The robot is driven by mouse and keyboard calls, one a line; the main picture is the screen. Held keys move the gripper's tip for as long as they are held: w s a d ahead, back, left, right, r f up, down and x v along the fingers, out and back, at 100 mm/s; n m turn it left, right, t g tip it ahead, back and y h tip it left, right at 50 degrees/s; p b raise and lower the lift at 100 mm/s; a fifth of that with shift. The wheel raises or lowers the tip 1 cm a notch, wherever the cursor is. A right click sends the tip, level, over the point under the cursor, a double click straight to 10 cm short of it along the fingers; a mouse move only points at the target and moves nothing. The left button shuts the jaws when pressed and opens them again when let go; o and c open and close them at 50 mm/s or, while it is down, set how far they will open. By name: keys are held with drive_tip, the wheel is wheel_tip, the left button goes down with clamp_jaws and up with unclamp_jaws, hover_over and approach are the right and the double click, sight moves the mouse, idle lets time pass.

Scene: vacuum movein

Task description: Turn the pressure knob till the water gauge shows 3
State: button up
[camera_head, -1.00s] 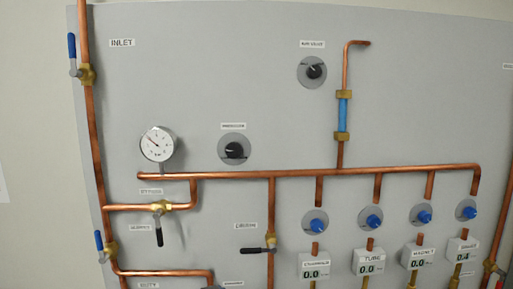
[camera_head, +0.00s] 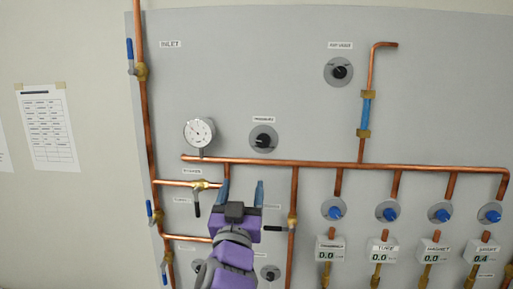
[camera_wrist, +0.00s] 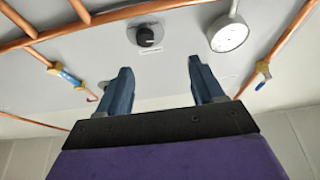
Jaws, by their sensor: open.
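The pressure knob (camera_head: 264,139), black on a grey round plate, sits on the panel under a small label. It also shows in the wrist view (camera_wrist: 146,36), where the picture is upside down. The round white water gauge (camera_head: 199,132) is left of the knob; its needle points toward upper left, but the digits are too small to read. It also shows in the wrist view (camera_wrist: 229,33). My gripper (camera_head: 242,188) is open and empty, its blue fingers below the knob and gauge in the head view. The fingers also show in the wrist view (camera_wrist: 160,75), apart from the knob.
A horizontal copper pipe (camera_head: 330,164) runs just below the knob and gauge. Valves with black handles (camera_head: 196,204) flank my gripper. Blue knobs (camera_head: 387,212) and digital meters line the lower right. Another black knob (camera_head: 339,72) is higher up.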

sight(263, 143)
drive_tip(key=w+d+r, duration=0.5)
drive_tip(key=w+d, duration=0.1)
drive_tip(key=w, duration=0.3)
drive_tip(key=w+a, duration=0.2)
drive_tip(key=a, duration=0.1)
drive_tip(key=w+a+p, duration=0.1)
drive_tip(key=shift+w+a+r, duration=0.15)
drive_tip(key=shift+w+r, duration=0.1)
drive_tip(key=shift+r, duration=0.2)
drive_tip(key=d, duration=0.1)
drive_tip(key=w+d, duration=0.1)
drive_tip(key=d, duration=0.1)
drive_tip(key=shift+r, duration=0.1)
drive_tip(key=shift+c, duration=0.6)
drive_tip(key=shift+s+a, duration=0.15)
drive_tip(key=shift+a, duration=0.7)
drive_tip(key=c, duration=0.4)
drive_tip(key=shift+d, duration=0.3)
drive_tip(key=c, duration=0.5)
